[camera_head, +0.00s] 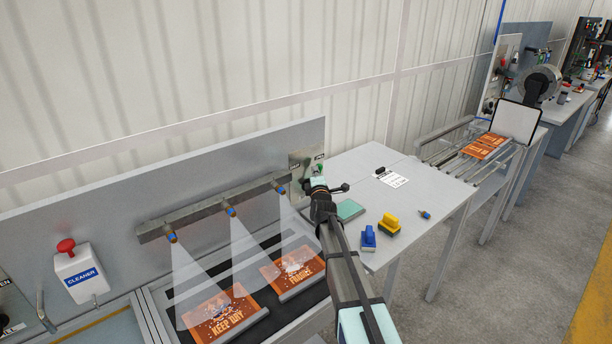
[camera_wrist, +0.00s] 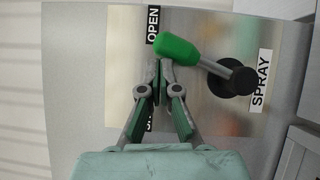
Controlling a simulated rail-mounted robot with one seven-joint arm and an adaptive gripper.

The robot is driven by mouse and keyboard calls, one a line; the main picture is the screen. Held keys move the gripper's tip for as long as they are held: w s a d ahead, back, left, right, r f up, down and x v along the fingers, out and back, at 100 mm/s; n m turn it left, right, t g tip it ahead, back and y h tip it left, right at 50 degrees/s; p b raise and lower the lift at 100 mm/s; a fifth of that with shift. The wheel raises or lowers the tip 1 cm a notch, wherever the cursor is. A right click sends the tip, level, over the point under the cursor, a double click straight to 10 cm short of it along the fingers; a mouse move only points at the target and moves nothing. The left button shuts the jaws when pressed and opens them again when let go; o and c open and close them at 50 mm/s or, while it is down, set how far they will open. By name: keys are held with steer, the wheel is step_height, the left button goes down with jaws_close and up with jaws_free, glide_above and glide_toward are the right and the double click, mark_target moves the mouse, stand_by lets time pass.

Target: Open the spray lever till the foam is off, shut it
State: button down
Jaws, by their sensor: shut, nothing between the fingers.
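The spray lever has a green grip (camera_wrist: 177,47) on a metal rod with a black pivot (camera_wrist: 240,80). It lies nearer the OPEN label (camera_wrist: 152,25) than the partly hidden label behind my fingers. My gripper (camera_wrist: 161,66) is shut and empty, its tips just beside the green grip; I cannot tell whether they touch. Visible spray falls from three nozzles (camera_head: 231,210) toward the KEEP DRY plate (camera_head: 222,314) and FRAGILE plate (camera_head: 294,268). Whitish foam patches show on both plates.
A white cleaner dispenser (camera_head: 80,272) with a red knob hangs at the left. The grey table (camera_head: 405,205) at the right holds a green pad (camera_head: 349,210), a blue stamp (camera_head: 368,240) and a yellow block (camera_head: 389,226). A roller rack (camera_head: 470,150) stands beyond.

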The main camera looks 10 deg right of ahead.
steer(key=shift+w+d, duration=0.4)
steer(key=shift+d, duration=0.45)
steer(key=shift+r, duration=0.15)
steer(key=shift+s+a+r+p, duration=0.15)
steer(key=shift+r+p, duration=0.05)
steer(key=shift+p, duration=0.3)
steer(key=s+a+r, duration=0.1)
steer(key=s+r, duration=0.1)
steer(key=s, duration=0.3)
steer(key=s+a+r, duration=0.1)
steer(key=s+r, duration=0.1)
steer(key=s, duration=0.4)
steer(key=shift+s+a+p, duration=0.3)
steer(key=shift+a, duration=0.1)
